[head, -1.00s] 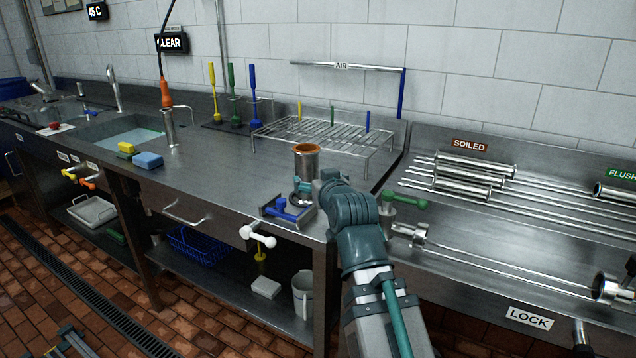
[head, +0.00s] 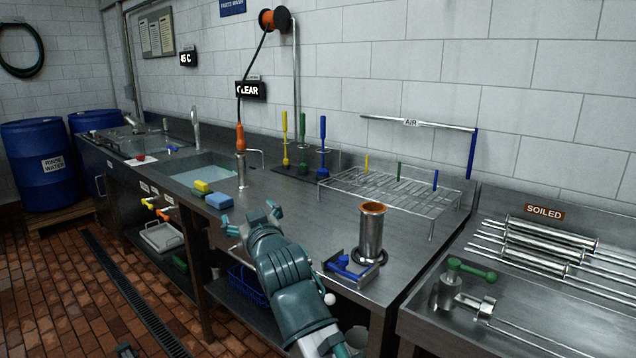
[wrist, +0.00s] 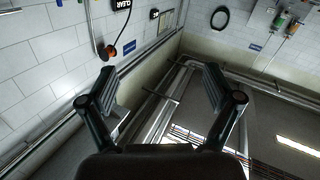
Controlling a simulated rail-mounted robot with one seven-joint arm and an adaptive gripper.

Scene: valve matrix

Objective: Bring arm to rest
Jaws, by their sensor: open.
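My gripper (head: 252,222) is open and empty in the head view, raised in front of the steel counter's front edge. Its two teal fingers are spread apart. In the wrist view my gripper (wrist: 162,95) also shows wide open, with nothing between the fingers, facing up toward the wall and ceiling. A metal cylinder (head: 370,235) with an orange-brown rim stands upright on the counter, right of the gripper and apart from it. A blue-handled fixture (head: 352,268) sits beside the cylinder at the counter edge.
The steel counter (head: 290,205) holds a wire rack (head: 395,190), several coloured brushes and a yellow and a blue sponge (head: 219,200) near the sink (head: 205,168). On the right is a soiled-parts bench with metal tubes (head: 545,240). Blue barrels (head: 42,165) stand far left.

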